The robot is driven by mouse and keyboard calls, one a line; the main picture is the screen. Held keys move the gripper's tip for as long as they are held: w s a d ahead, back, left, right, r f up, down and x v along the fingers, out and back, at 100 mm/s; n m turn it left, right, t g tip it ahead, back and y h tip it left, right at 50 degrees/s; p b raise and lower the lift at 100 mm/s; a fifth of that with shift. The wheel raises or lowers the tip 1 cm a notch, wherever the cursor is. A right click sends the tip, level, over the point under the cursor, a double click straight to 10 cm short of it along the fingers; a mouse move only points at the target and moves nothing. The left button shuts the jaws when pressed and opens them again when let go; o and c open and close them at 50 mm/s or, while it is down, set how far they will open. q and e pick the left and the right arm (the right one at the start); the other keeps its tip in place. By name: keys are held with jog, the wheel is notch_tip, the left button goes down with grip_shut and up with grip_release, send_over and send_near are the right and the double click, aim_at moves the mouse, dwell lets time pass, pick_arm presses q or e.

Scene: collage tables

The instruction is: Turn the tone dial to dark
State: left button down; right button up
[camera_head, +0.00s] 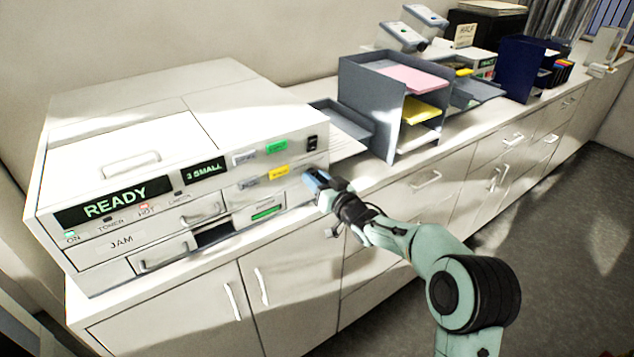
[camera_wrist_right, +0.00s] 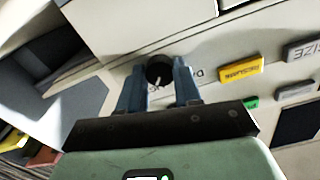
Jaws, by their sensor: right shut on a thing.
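The white copier (camera_head: 120,130) stands on the counter at the left, with a lit READY display. The tone dial (camera_wrist_right: 159,71) is a small black round knob with a light pointer mark, seen in the right wrist view on the copier's front. My right gripper (camera_wrist_right: 158,78) is shut on the dial, one blue finger on each side of it. In the head view my right gripper (camera_head: 313,180) is at the right end of the copier's front and hides the dial. Lettering beside the dial is partly covered by a finger, so I cannot read its setting. My left gripper is not in view.
Yellow (camera_head: 279,173) and green (camera_head: 276,147) buttons and a black switch (camera_head: 312,143) are near the dial. A grey paper sorter (camera_head: 367,100) with pink and yellow sheets stands right of the copier. Cabinets (camera_head: 295,290) are below; the floor (camera_head: 560,215) at right is clear.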

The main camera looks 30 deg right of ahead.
pick_arm(q)
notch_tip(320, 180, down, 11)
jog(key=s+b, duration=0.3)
jog(key=b, duration=0.7)
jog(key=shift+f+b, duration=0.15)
jog(key=shift+b, duration=0.25)
pick_arm(e)
jog(key=n, duration=1.6)
jog(key=shift+n, duration=0.4)
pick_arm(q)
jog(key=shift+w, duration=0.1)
pick_arm(e)
jog(key=o, duration=1)
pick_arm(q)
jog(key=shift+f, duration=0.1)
pick_arm(e)
jog(key=shift+o, duration=0.2)
jog(key=shift+s, duration=0.1)
